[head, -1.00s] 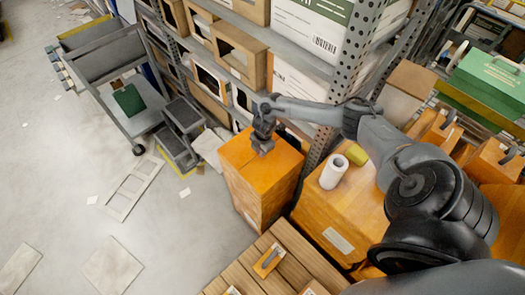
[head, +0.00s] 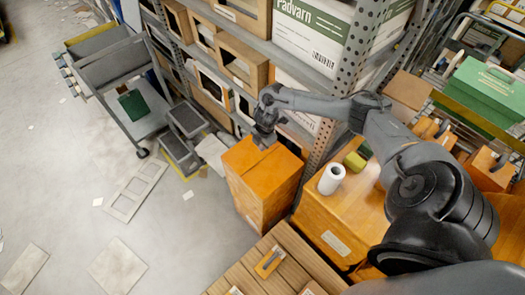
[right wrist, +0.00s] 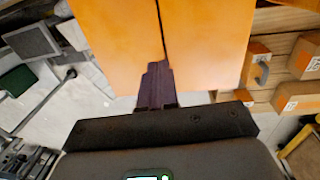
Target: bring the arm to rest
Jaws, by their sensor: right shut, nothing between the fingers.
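My right arm reaches in from the right in the head view. Its gripper (head: 264,141) is just above the top of a tall orange box (head: 262,184). In the right wrist view the gripper (right wrist: 156,68) is shut and empty, its dark fingers together in front of the orange box (right wrist: 205,35). I cannot tell whether the fingertips touch the box. My left gripper is not in view.
A metal rack (head: 285,60) with cartons is behind. A grey cart (head: 125,75) is at left. Open floor (head: 60,170) lies left.

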